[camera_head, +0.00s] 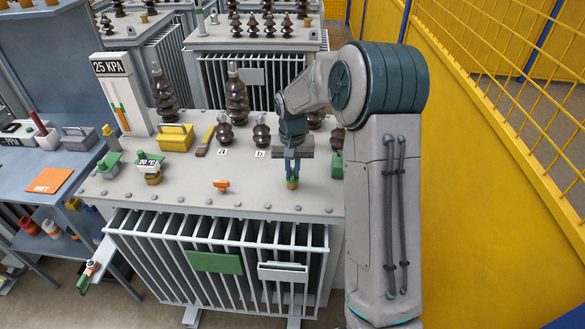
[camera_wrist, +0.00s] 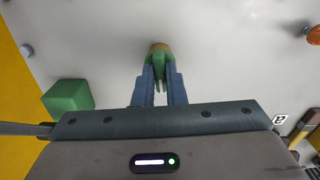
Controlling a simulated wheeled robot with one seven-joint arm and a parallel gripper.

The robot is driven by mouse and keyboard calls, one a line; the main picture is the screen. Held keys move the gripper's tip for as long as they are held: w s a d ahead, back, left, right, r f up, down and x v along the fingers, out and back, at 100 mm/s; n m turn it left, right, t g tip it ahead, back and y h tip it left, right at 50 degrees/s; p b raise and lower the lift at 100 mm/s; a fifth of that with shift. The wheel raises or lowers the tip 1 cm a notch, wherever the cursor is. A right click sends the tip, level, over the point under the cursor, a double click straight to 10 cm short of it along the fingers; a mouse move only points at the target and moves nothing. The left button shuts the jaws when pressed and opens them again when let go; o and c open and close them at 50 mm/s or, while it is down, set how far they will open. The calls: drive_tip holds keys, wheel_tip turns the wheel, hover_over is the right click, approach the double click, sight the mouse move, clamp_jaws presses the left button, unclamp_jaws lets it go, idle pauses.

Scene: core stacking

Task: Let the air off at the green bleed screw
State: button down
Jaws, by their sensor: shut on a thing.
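The green bleed screw (camera_wrist: 160,62) stands on a brass-coloured base on the transformer lid (camera_head: 230,195). In the head view the brass base and a bit of green (camera_head: 292,183) show just below my fingertips. My gripper (camera_head: 292,165) points down at the right part of the lid, shut on the green screw. In the wrist view the two blue fingers of my gripper (camera_wrist: 160,82) press on the screw from both sides. The screw's upper part is partly hidden by the fingers.
A green block (camera_wrist: 68,96) stands beside my gripper. An orange valve (camera_head: 221,184) sits at the lid's middle. A yellow fence (camera_head: 480,200) is at right.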

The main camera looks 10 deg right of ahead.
sight(292, 172)
drive_tip(key=n, duration=0.5)
drive_tip(key=shift+r+n, duration=0.1)
drive_tip(key=shift+n, duration=2.2)
drive_tip(key=shift+w, duration=0.1)
drive_tip(key=c, duration=1.5)
unclamp_jaws()
wheel_tip(292, 172, up, 14)
drive_tip(key=shift+f, duration=0.15)
